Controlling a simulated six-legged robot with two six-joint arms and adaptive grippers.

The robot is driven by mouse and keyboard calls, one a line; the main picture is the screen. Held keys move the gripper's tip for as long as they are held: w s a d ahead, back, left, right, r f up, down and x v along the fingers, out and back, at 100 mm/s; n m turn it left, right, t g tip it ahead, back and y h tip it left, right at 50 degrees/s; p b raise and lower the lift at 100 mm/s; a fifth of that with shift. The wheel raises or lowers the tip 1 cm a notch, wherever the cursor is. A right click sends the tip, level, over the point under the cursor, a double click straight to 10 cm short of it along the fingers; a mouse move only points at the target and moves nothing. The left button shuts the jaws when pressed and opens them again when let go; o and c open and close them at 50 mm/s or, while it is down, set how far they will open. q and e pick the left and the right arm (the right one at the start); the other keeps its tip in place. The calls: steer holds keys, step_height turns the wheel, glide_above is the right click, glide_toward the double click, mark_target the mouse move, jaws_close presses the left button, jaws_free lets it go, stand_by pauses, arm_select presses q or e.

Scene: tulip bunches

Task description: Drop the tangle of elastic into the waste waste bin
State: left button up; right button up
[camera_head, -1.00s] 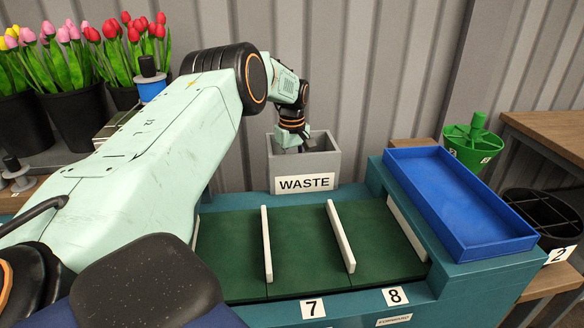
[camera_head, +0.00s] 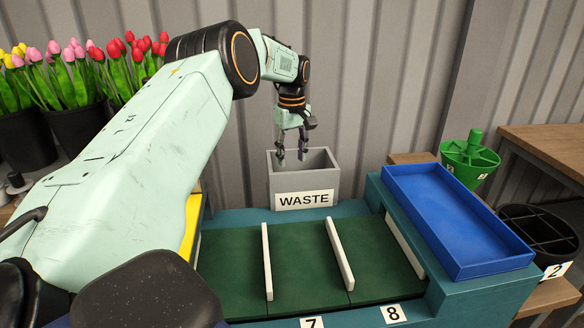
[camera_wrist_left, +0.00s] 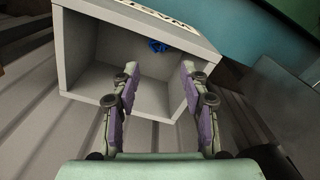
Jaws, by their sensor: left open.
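The grey waste bin (camera_head: 325,180), labelled WASTE, stands at the back of the teal bench. My left gripper (camera_head: 291,159) is over the bin's opening, pointing down, with its fingers apart and nothing between them. In the left wrist view the open fingers (camera_wrist_left: 157,82) reach over the bin (camera_wrist_left: 85,60). A small blue tangle of elastic (camera_wrist_left: 157,46) lies inside the bin, near the labelled wall and apart from the fingers. The tangle is hidden in the head view. My right gripper is not in view.
An empty blue tray (camera_head: 455,215) sits on the right of the bench. Green lanes with white dividers (camera_head: 339,254) lie in front of the bin and are clear. A green bucket (camera_head: 470,154) and a black divided container (camera_head: 538,232) stand at the right. Tulips (camera_head: 75,75) stand at the left.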

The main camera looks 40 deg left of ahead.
arm_select(q)
steer(key=shift+r, duration=1.65)
steer(key=shift+p, duration=0.3)
